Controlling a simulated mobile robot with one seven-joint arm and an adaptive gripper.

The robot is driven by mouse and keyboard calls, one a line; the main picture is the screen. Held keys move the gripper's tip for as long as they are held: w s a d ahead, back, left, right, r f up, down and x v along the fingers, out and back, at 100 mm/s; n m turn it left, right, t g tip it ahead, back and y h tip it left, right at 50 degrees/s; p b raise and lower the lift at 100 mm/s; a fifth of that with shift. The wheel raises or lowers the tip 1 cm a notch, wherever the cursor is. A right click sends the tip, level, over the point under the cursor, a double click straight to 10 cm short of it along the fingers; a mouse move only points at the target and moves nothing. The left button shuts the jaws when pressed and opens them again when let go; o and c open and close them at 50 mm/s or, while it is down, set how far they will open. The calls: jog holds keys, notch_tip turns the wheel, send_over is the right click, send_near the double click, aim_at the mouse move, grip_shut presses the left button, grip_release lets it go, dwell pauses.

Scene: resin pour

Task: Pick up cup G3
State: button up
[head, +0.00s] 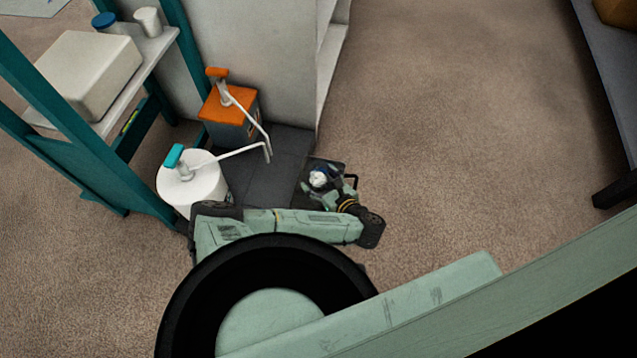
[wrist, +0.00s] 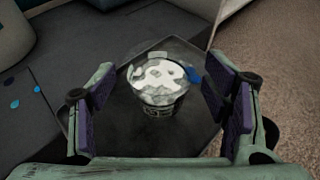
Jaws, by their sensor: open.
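A small dark cup with a white, blotchy top (wrist: 158,82) stands upright on a dark square plate (wrist: 180,50) in the wrist view. Markings on its side are too small to read, so I cannot confirm that it is G3. In the head view the cup's white top (head: 319,177) shows just beyond my arm. My gripper (wrist: 160,92) is open, with one purple-padded finger on each side of the cup in the picture and gaps on both sides. A blue spot shows at the cup's right. My gripper (head: 326,189) partly hides the plate in the head view.
A white pump container (head: 192,190) and an orange-topped pump container (head: 229,125) stand left of the cup, their spouts reaching toward it. A teal-framed shelf (head: 150,55) holds a pale box (head: 88,75). Open carpet (head: 450,120) lies to the right.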

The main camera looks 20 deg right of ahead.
jog(key=shift+w+a+f, duration=0.15)
jog(key=shift+w+f, duration=0.05)
jog(key=shift+w, duration=0.4)
jog(key=shift+c, duration=0.6)
jog(key=c, duration=0.9)
jog(key=shift+o, duration=0.2)
jog(key=shift+r, duration=0.1)
